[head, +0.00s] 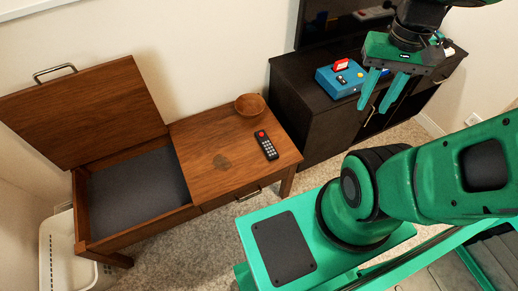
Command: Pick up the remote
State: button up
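The remote (266,145) is black with pale buttons and a red button at its far end. It lies flat on the closed right part of the wooden hutch top (205,185), near the right edge. My gripper (375,107) hangs at the upper right, in front of the dark cabinet. Its two green fingers point down and are spread apart, with nothing visible between them. It is well to the right of the remote and does not touch it.
A wooden bowl (250,105) stands just behind the remote. The hutch's left lid (85,110) is raised over a grey-lined compartment (135,190). A dark cabinet (310,115) bears a blue box (340,80) and a screen (335,22). A white basket (60,255) stands at lower left.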

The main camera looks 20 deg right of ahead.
aim_at(271, 154)
jog(key=u, duration=1.6)
jog(key=k, duration=1.75)
jog(key=z, duration=1.4)
jog(key=i, duration=1.05)
jog(key=u, duration=0.05)
